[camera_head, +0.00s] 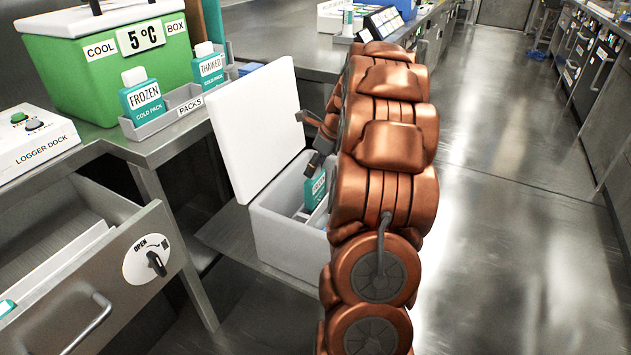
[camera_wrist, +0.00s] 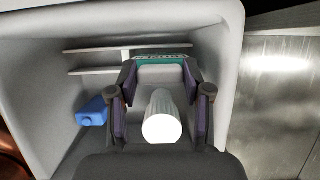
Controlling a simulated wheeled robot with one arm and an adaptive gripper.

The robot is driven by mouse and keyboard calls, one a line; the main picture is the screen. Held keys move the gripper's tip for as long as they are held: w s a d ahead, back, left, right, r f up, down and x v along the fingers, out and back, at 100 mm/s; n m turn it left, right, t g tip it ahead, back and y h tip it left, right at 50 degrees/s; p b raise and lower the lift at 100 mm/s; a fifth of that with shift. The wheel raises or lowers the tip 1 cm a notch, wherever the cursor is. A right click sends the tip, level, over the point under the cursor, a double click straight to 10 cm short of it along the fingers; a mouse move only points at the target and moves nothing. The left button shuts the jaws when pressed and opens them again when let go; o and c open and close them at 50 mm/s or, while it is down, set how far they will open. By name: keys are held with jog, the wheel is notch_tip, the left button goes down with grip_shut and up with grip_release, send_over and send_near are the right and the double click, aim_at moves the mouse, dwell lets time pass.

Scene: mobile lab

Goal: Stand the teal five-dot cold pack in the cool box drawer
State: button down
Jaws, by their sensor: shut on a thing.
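A teal cold pack (camera_head: 315,187) with a white label is inside the open white box (camera_head: 280,222). In the wrist view its teal edge (camera_wrist: 160,58) lies between my fingertips, with a white cap (camera_wrist: 163,118) nearer the camera. My gripper (camera_wrist: 160,70) is shut on this pack, inside the white walls; it shows dark in the head view (camera_head: 319,160). Dots on the pack are too small to make out. The green cool box (camera_head: 90,75) stands on the bench, reading 5 °C. My arm hides part of the white box.
White slats (camera_wrist: 92,60) and a blue object (camera_wrist: 91,112) are in the white box. Its lid (camera_head: 255,130) stands open. A packs tray (camera_head: 176,114) holds packs labelled frozen and thawed. A metal drawer (camera_head: 110,280) is open at lower left.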

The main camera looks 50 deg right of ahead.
aim_at(318, 175)
jog(key=shift+f+b, duration=0.65)
jog(key=shift+f, duration=1.7)
jog(key=c, duration=0.5)
grip_release()
